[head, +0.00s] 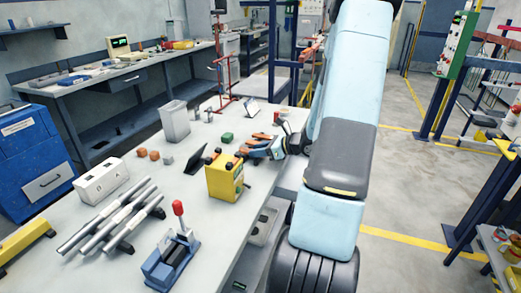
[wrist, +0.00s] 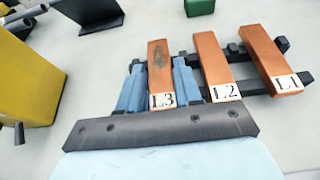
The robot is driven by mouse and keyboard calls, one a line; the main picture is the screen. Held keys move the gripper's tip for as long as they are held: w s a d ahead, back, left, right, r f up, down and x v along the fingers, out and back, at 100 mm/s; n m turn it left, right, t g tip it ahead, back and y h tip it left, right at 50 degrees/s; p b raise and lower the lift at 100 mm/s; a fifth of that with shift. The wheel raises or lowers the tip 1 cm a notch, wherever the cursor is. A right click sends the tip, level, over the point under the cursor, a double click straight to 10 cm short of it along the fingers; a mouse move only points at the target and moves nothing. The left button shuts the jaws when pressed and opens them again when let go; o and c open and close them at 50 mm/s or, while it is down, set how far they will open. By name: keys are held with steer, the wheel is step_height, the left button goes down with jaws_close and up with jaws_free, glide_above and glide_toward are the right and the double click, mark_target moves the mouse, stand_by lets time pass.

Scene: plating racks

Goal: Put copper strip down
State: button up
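Three copper strips lie side by side in the wrist view, labelled L3 (wrist: 160,72), L2 (wrist: 214,64) and L1 (wrist: 270,55). L2 and L1 lie across a dark rack (wrist: 242,86) with two bars. My gripper (wrist: 159,83) has a blue finger on each side of L3, and both look close against its edges. L3 lines up beside L2 over the left end of the rack; I cannot tell if its full weight rests there. In the head view my gripper (head: 270,149) is low over the table by the orange strips, partly hidden by my arm.
A yellow box (head: 225,178) stands just left of the strips; it also shows in the wrist view (wrist: 28,80). A black tilted panel (head: 196,159), a green block (head: 227,138) and a red-handled clamp (head: 172,254) are on the table (head: 215,225). Bare table lies at the front right.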

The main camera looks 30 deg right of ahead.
steer(key=o, duration=0.4)
steer(key=shift+o, duration=0.2)
steer(key=f+v, duration=0.1)
steer(key=v, duration=1.2)
steer(key=s+a+r+n+g+h, duration=0.1)
steer(key=s+a+r+n+g, duration=0.15)
steer(key=a+r+n, duration=0.35)
steer(key=s+a+r+n+g, duration=0.1)
steer(key=a+r+n+g, duration=0.2)
steer(key=a, duration=0.4)
steer(key=s+a+r+n+g+h, duration=0.1)
steer(key=s+a+r+n+g, duration=0.1)
steer(key=a+n, duration=0.45)
steer(key=s+a+r+n+t+h, duration=0.2)
steer(key=s+a+r+n+h, duration=0.3)
steer(key=s+r+n, duration=0.5)
steer(key=n+h, duration=0.1)
steer(key=n, duration=0.2)
steer(key=shift+s+a+r, duration=0.2)
steer(key=shift+s, duration=0.05)
steer(key=shift+t, duration=0.25)
